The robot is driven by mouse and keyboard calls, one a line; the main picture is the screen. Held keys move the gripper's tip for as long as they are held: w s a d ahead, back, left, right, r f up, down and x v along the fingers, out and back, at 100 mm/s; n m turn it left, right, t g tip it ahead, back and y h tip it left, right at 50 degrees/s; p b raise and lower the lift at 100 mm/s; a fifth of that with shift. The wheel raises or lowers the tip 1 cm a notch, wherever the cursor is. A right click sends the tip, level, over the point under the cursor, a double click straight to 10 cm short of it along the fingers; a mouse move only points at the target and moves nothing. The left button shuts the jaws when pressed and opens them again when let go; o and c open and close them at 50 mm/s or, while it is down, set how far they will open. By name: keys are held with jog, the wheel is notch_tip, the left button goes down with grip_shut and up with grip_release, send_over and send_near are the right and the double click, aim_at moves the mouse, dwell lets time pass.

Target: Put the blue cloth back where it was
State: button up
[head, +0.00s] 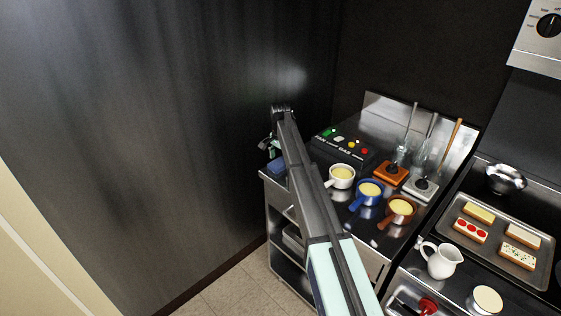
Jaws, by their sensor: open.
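A small blue thing, which looks like the blue cloth (277,167), lies at the left edge of the steel counter (376,107) in the head view. My arm hides its right side. My gripper (266,145) is at the far end of my arm, just above and to the left of the blue cloth. It is small and partly hidden by my wrist, and looks open. I see nothing held in it. I cannot tell whether it touches the cloth.
A black panel with coloured buttons (341,146) stands right of my arm. White (341,183), blue (368,196) and brown (401,213) pans stand in front. Utensils stand in orange and grey holders behind. A pastry tray (483,266) and white jug (441,262) are farther right. A dark wall rises at left.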

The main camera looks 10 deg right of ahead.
aim_at(280, 162)
notch_tip(280, 162, up, 12)
jog(key=b, duration=0.3)
jog(key=shift+f, duration=0.15)
jog(key=shift+f, duration=0.1)
